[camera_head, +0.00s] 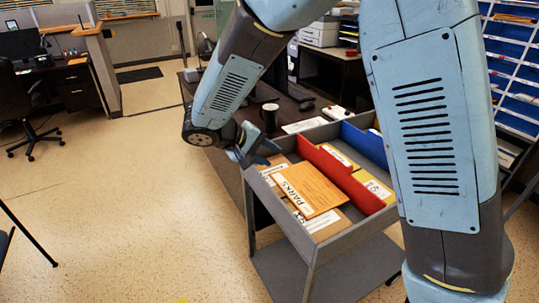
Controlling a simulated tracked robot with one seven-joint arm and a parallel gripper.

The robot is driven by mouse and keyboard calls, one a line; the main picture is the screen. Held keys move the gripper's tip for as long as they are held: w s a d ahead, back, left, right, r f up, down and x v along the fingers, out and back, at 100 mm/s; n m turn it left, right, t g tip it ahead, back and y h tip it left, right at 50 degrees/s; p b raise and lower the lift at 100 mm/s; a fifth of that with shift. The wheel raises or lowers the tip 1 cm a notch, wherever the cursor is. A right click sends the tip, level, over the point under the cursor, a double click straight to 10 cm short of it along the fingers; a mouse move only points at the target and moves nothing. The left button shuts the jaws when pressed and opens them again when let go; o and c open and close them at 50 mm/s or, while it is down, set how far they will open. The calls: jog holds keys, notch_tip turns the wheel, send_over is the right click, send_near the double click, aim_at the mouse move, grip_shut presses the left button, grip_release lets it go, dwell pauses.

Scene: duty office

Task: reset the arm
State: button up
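My arm, in worn light blue and dark grey, reaches across the head view from the right and bends down toward a grey cart. My gripper (252,150) is at the arm's end, at the cart's far left corner. Its fingers are small and partly hidden, so I cannot tell if they are open or shut. I see nothing clearly held in it.
The grey cart (312,262) has red (330,172) and blue (365,146) dividers. Envelopes, one marked PARKS (311,188), lie inside. A desk with a dark mug (270,117) stands behind. Blue pigeonholes (511,50) are at right. The floor at left (120,215) is mostly clear.

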jog(key=s+d+r+m+g+y, duration=0.2)
jog(key=d+r, duration=0.3)
jog(key=d, duration=0.4)
jog(key=s+d+r+m+g+y, duration=0.1)
jog(key=s+d+r+m, duration=0.1)
jog(key=d+r, duration=0.5)
jog(key=s+d+r+m+t+y, duration=0.1)
jog(key=s+d+r+y, duration=0.1)
jog(key=s+d, duration=0.5)
jog(key=s+d+r+m+t+y, duration=0.1)
jog(key=s+d+r+t+y, duration=0.1)
jog(key=s+d, duration=0.4)
jog(key=shift+s+d+r+m+y, duration=0.35)
jog(key=shift+r+m+y, duration=0.05)
jog(key=shift+y, duration=0.2)
